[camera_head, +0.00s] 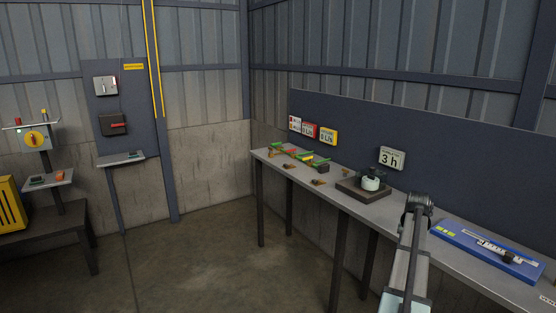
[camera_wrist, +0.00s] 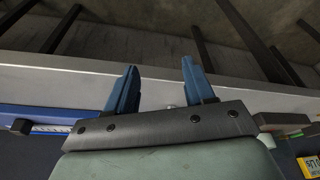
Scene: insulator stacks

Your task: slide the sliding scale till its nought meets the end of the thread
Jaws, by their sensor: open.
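A blue board (camera_head: 470,242) lies on the bench at the right in the head view. On it is a pale strip with dark marks, likely the scale (camera_head: 492,247), with a black knob (camera_head: 508,257) at its right part. The thread and the scale's nought are too small to make out. In the wrist view, the board (camera_wrist: 42,112) shows at the left edge with a pale strip (camera_wrist: 50,129) along it. My gripper (camera_wrist: 160,85) is open and empty, its two blue fingers over the bench edge, apart from the board.
The grey bench (camera_head: 332,200) runs along the wall. Coloured parts (camera_head: 300,154) lie farther left. The floor (camera_head: 210,250) before the bench is clear.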

